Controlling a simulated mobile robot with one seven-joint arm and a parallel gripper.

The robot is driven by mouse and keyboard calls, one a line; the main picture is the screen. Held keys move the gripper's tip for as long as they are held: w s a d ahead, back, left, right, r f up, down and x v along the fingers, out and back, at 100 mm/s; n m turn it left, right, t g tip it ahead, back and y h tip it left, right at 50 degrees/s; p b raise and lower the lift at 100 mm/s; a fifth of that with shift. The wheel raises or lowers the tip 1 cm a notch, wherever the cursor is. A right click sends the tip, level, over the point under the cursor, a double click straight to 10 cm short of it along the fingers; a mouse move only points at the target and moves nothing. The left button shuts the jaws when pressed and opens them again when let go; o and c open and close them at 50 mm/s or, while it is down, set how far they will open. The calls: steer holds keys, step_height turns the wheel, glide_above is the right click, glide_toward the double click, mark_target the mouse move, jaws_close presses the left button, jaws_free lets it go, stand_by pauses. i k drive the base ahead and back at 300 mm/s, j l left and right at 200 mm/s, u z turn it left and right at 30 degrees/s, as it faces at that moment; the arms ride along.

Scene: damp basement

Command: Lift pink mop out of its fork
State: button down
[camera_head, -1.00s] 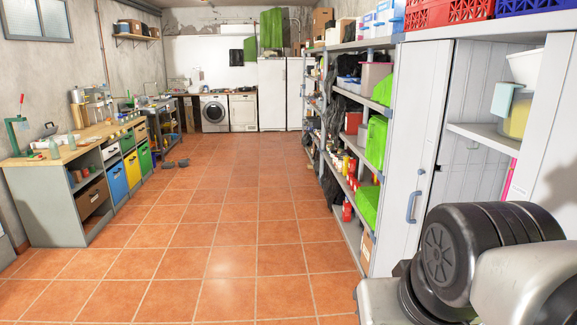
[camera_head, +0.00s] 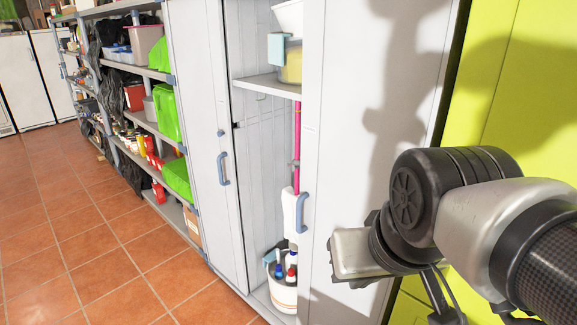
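The pink mop's thin handle (camera_head: 297,135) stands upright inside the partly open grey cabinet. Its middle shows at a small grey clip or fork (camera_head: 294,163) partly behind the right door's edge. A white part (camera_head: 289,210) shows lower on the pole; I cannot make out the mop's lower end. My folded arm is at the right, in front of the right door and apart from the mop. Dark finger-like parts (camera_head: 440,295) below it may be my gripper; whether they are open or shut is unclear.
The cabinet's left door (camera_head: 205,130) stands beside the opening; the right door (camera_head: 345,120) partly covers the inside. A shelf (camera_head: 268,85) holds tubs, and a white bucket (camera_head: 283,295) with bottles stands below. Shelving (camera_head: 130,70) is to the left. Tiled floor (camera_head: 100,230) is clear.

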mark_target(290, 196)
steer(key=i+j+z, duration=0.1)
steer(key=z, duration=0.25)
steer(key=i+j+z, duration=0.1)
steer(key=z, duration=0.25)
steer(key=i+j+z, duration=0.1)
steer(key=z, duration=0.25)
steer(key=i+j+z, duration=0.2)
steer(key=j, duration=0.4)
steer(key=j+z, duration=0.2)
steer(key=j, duration=0.4)
steer(key=i+j, duration=0.1)
steer(key=j, duration=0.45)
steer(key=i+j+z, duration=0.1)
steer(key=j, duration=0.5)
steer(key=i+j, duration=0.1)
steer(key=j, duration=1.3)
steer(key=k+j, duration=0.45)
steer(key=j, duration=0.15)
steer(key=i+l, duration=0.15)
